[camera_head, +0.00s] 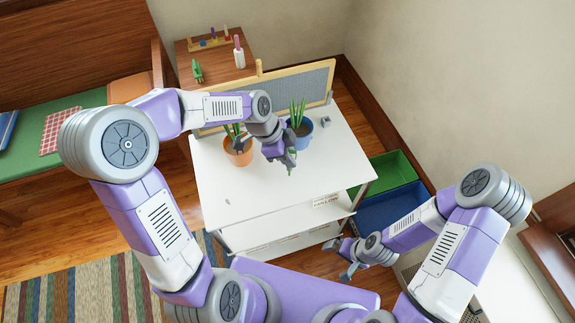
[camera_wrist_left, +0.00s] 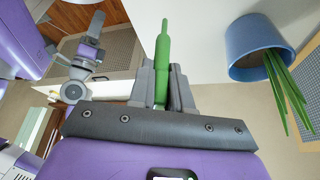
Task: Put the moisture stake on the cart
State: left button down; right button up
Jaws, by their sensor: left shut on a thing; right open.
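The moisture stake is a green rod with a narrow tip; it shows in the left wrist view (camera_wrist_left: 162,50). My left gripper (camera_wrist_left: 160,85) is shut on it, and the tip points out beyond the fingers. In the head view my left gripper (camera_head: 288,160) is over the white top of the cart (camera_head: 245,195), to the right of the orange pot and just in front of the blue pot. Only a bit of green shows at its fingers there; I cannot tell whether the stake touches the top. My right gripper (camera_head: 345,262) is open and empty, low by the cart's front right corner.
A blue pot with a plant (camera_head: 301,132) and an orange pot with a plant (camera_head: 238,153) stand on the cart, before a grey framed panel (camera_head: 290,90). A small grey object (camera_head: 326,121) lies behind. Green (camera_head: 393,172) and blue bins stand right. The cart's front left is mostly clear.

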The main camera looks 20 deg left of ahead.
aim_at(289, 170)
pick_arm(q)
notch_tip(289, 170, down, 5)
jog(key=shift+r+b, duration=0.1)
jog(key=shift+b, duration=0.55)
jog(key=shift+s, duration=0.1)
jog(key=c, duration=1.1)
grip_release()
jog(key=shift+o, duration=0.2)
jog(key=w+p+v, duration=0.1)
jog(key=p+v, duration=0.2)
jog(key=v, duration=0.9)
jog(key=shift+s, duration=0.4)
jog(key=shift+d, duration=0.1)
